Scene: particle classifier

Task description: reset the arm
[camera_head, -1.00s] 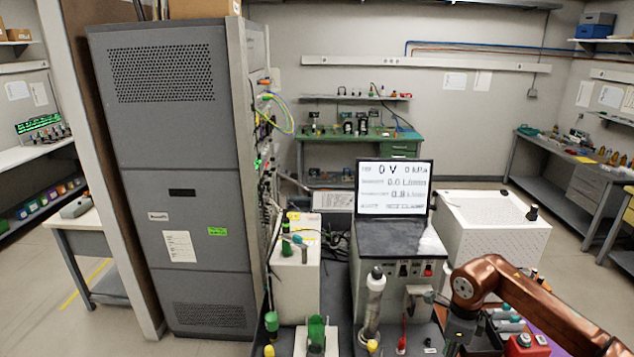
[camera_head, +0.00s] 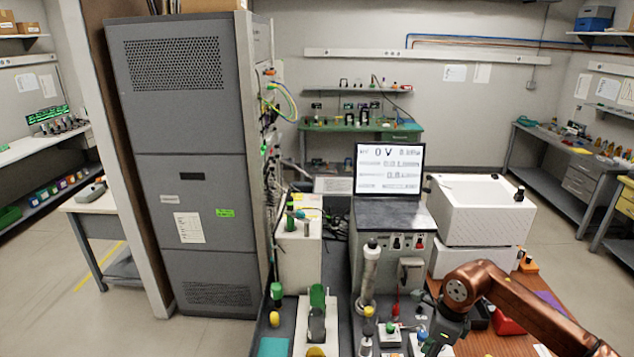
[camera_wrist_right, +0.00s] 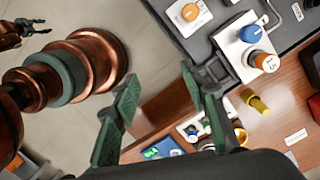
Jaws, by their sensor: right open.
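My right arm (camera_head: 520,307) is copper-coloured and comes in from the lower right in the head view. Its dark wrist hangs by the bench's front right, and its fingertips are not clear there. In the right wrist view my right gripper (camera_wrist_right: 168,115) shows two green-padded fingers spread wide, with nothing between them. It is over the edge of a brown wooden surface (camera_wrist_right: 175,100). A small dark gripper-like part (camera_wrist_right: 25,28) at the upper left of the wrist view looks like my left gripper; its jaw state is unclear. The head view does not show it.
A white knob box (camera_wrist_right: 245,45), a yellow fitting (camera_wrist_right: 255,102) and small parts lie near the right fingers. In the head view, a display (camera_head: 388,168), a clear upright cylinder (camera_head: 369,275), white boxes (camera_head: 480,210) and a tall grey cabinet (camera_head: 180,120) stand around the bench.

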